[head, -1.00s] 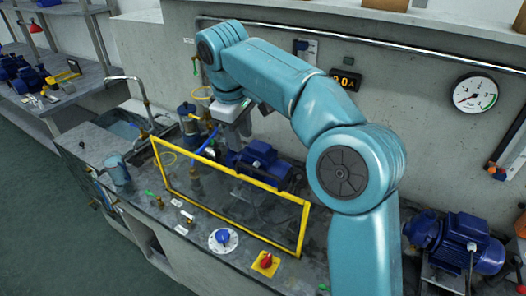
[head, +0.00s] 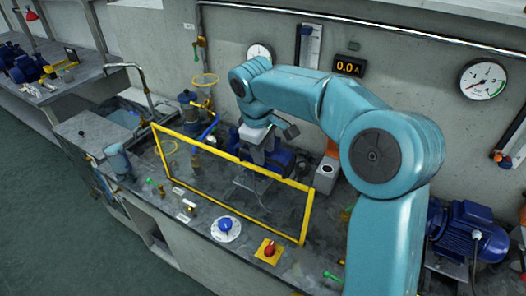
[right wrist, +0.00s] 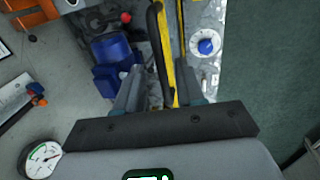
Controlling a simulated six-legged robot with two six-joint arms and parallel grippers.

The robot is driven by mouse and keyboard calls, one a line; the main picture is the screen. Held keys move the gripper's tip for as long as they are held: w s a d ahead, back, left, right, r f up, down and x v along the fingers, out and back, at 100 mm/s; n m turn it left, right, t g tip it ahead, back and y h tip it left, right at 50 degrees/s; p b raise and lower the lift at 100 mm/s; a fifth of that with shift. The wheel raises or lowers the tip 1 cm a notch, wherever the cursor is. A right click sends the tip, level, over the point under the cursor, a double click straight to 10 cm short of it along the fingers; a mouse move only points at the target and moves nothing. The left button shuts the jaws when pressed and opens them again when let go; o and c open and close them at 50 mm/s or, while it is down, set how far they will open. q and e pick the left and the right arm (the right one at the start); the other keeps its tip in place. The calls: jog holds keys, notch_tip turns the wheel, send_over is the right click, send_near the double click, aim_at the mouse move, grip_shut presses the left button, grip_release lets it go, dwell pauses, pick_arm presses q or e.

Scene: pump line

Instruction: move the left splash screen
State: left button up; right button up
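The splash screen is a clear panel in a yellow frame (head: 235,158), upright along the front part of the bench in the head view. My right gripper (head: 258,152) is behind its top edge, over a blue pump motor (head: 285,160); the fingertips are partly hidden. In the right wrist view my right gripper (right wrist: 160,88) has its two fingers apart. A yellow frame bar (right wrist: 167,50) and a dark bar (right wrist: 158,45) run between or beneath them. I cannot tell whether the fingers touch either. My left gripper is not in view.
A blue knob on a white dial (head: 226,229) and a red knob on a yellow plate (head: 269,250) sit in front of the screen. A grey cup (head: 118,160) and a sink (head: 118,112) are at the left. Another blue motor (head: 470,232) stands at the right.

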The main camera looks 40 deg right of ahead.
aim_at(263, 215)
jog(key=shift+f, duration=0.3)
grip_shut()
notch_tip(263, 215, down, 26)
jog(key=b, duration=1.7)
jog(key=shift+r, duration=0.2)
jog(key=shift+a+f, duration=0.1)
jog(key=shift+f, duration=0.4)
jog(key=shift+s, duration=0.1)
grip_release()
jog(key=shift+f, duration=0.1)
